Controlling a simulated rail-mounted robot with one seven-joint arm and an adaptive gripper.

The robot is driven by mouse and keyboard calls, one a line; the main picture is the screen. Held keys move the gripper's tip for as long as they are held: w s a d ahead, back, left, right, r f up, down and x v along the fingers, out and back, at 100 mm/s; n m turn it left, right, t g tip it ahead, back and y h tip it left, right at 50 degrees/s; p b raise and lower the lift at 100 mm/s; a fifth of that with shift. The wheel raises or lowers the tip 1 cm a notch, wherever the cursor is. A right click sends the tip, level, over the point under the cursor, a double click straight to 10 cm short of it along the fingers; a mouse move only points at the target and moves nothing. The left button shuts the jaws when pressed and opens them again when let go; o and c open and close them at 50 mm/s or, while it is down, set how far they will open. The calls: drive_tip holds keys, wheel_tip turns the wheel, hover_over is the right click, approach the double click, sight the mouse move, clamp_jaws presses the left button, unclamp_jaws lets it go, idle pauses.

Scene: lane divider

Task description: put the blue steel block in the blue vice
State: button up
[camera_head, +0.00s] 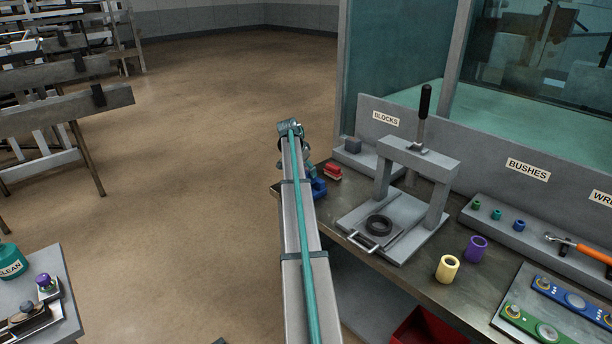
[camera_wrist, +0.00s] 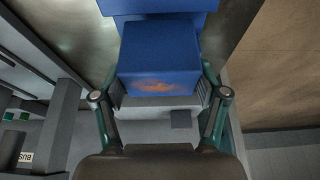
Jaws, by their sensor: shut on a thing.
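In the wrist view my gripper (camera_wrist: 160,88) has a finger on each side of the blue steel block (camera_wrist: 158,60) and is shut on it. The block's near face has a dull orange patch. Another blue part, likely the blue vice (camera_wrist: 165,7), shows just beyond the block at the top edge. In the head view the blue vice (camera_head: 319,188) sits at the left end of the workbench, partly hidden by my arm. My gripper is mostly hidden behind the arm there. I cannot tell whether the block touches the vice or sits between its jaws.
A red vice (camera_head: 333,171) stands just behind the blue one. The grey press (camera_head: 418,158) with its black-handled lever is to the right. A grey block (camera_head: 352,145) lies on the blocks shelf. Yellow (camera_head: 447,268) and purple (camera_head: 476,249) bushes stand nearer on the bench. Open floor lies left.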

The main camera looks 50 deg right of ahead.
drive_tip(key=shift+d+f+p, duration=0.1)
drive_tip(key=shift+f+p, duration=0.2)
drive_tip(key=shift+f, duration=1.25)
drive_tip(key=shift+f, duration=0.1)
drive_tip(key=o, duration=1.7)
